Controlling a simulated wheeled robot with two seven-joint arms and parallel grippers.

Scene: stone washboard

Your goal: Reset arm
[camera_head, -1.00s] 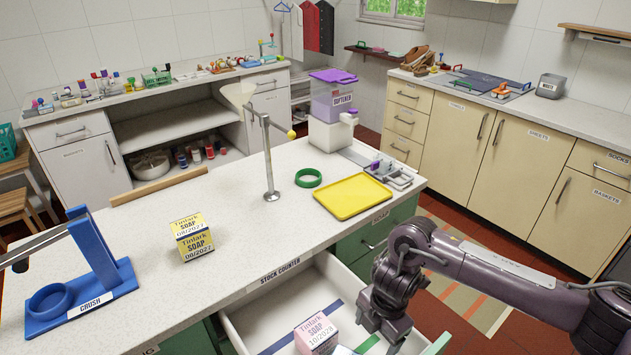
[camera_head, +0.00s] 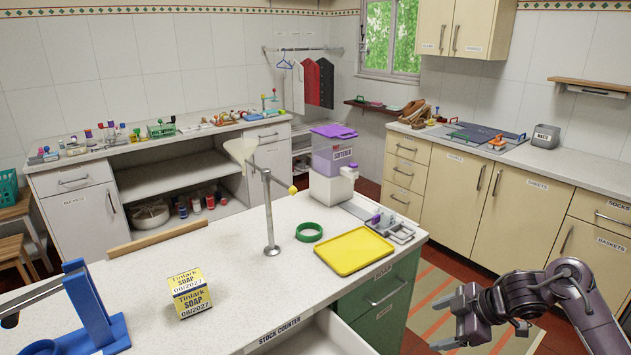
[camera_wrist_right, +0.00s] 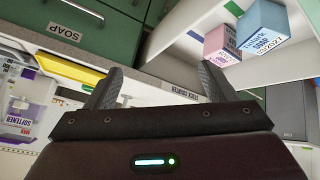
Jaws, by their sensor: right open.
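My right gripper (camera_head: 458,318) is at the lower right of the head view, out over the floor to the right of the counter. Its fingers also show in the right wrist view (camera_wrist_right: 160,88), spread apart with nothing between them. The open white drawer (camera_head: 350,338) under the counter is cut off by the bottom edge of the head view. In the right wrist view a pink soap box (camera_wrist_right: 220,43) and a light blue soap box (camera_wrist_right: 264,28) lie in the drawer, beyond the fingers and apart from them. My left gripper is not in view.
A yellow soap box (camera_head: 190,294), a yellow tray (camera_head: 354,251), a green ring (camera_head: 309,232), a metal stand (camera_head: 269,215) and a blue crusher (camera_head: 92,315) stand on the counter. Cream cabinets (camera_head: 520,200) stand behind my right arm. The floor between is open.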

